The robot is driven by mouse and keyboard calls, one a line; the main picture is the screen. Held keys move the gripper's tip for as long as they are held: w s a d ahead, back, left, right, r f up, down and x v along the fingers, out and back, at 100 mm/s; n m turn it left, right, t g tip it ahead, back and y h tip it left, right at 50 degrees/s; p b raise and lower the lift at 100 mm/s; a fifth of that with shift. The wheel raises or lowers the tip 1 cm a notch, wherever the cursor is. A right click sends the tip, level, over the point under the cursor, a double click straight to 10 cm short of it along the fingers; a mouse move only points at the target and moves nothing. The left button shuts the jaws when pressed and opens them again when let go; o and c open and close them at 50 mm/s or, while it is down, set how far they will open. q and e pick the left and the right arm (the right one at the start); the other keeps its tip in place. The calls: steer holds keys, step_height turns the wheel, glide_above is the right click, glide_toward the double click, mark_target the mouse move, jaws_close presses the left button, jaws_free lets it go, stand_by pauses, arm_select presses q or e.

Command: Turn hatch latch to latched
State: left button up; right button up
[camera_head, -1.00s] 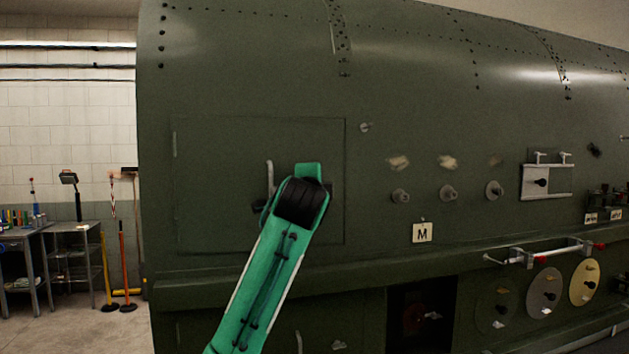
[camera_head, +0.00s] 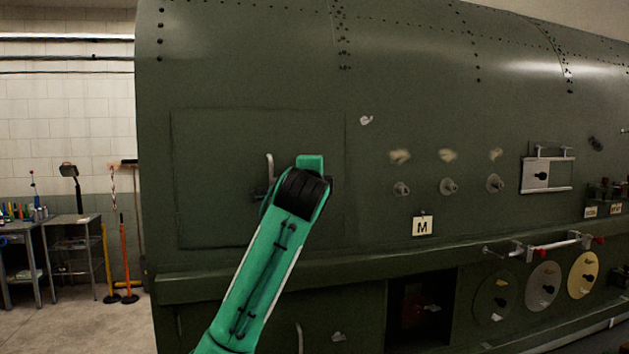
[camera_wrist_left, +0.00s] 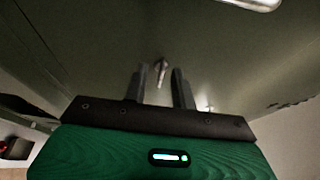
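The hatch (camera_head: 215,150) is a flat, square, dark green panel in the fuselage side, left of centre in the head view. A pale upright handle (camera_head: 270,168) stands on it, just left of my left wrist. A small metal latch-like lever (camera_wrist_left: 161,70) shows between the fingertips; contact cannot be told. My right gripper is not in view.
A small pale fitting (camera_head: 366,120) sits right of the hatch. Several round knobs (camera_head: 449,186) and an M placard (camera_head: 422,226) lie farther right. A ledge (camera_head: 330,264) runs below the hatch. Work tables (camera_head: 75,220) stand at far left.

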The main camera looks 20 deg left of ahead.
arm_select(q)
steer(key=b+v, duration=0.7)
steer(key=v, duration=0.7)
steer(key=shift+a, duration=0.1)
